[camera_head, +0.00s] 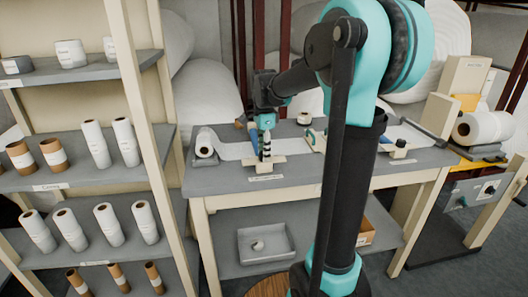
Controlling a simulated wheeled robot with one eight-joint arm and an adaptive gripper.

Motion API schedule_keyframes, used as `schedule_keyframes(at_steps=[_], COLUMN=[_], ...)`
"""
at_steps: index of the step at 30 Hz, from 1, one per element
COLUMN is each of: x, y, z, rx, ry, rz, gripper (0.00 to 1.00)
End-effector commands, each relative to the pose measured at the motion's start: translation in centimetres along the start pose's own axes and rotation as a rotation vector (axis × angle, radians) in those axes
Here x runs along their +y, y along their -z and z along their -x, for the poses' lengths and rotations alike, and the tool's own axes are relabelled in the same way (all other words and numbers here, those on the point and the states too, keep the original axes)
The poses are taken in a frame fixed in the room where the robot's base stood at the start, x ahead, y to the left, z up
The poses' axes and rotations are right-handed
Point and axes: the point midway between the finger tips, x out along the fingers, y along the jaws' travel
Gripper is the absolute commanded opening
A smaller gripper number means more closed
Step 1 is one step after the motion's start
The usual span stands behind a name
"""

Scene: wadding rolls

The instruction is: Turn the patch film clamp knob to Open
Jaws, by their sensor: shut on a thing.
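My gripper (265,137) reaches down from my teal and black arm onto a small cream-based clamp fixture (272,161) at the front of the workbench, left of centre. The gripper is shut on the small upright knob of this fixture. The knob itself is mostly hidden by the fingers, and its pointing direction cannot be read. A blue part stands just left of the fingers. A label (267,178) lies on the bench edge below the fixture, too small to read.
A white roll (205,143) with film running right lies on the workbench (222,181). A second fixture with a dark knob (399,143) stands at right. Shelves of rolls (96,143) fill the left. My arm hides the bench middle. A grey tray (266,243) sits below.

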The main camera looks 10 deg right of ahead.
Motion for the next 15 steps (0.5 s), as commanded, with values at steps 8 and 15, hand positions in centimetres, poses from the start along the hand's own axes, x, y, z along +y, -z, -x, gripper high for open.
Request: schedule_keyframes(at_steps=[8,15], x=[-0.02,-0.02], y=[0.00,0.00], z=[0.02,0.02], rx=[0.000,0.000], ry=[0.000,0.000], rz=[0.258,0.486], gripper=[0.05,0.05])
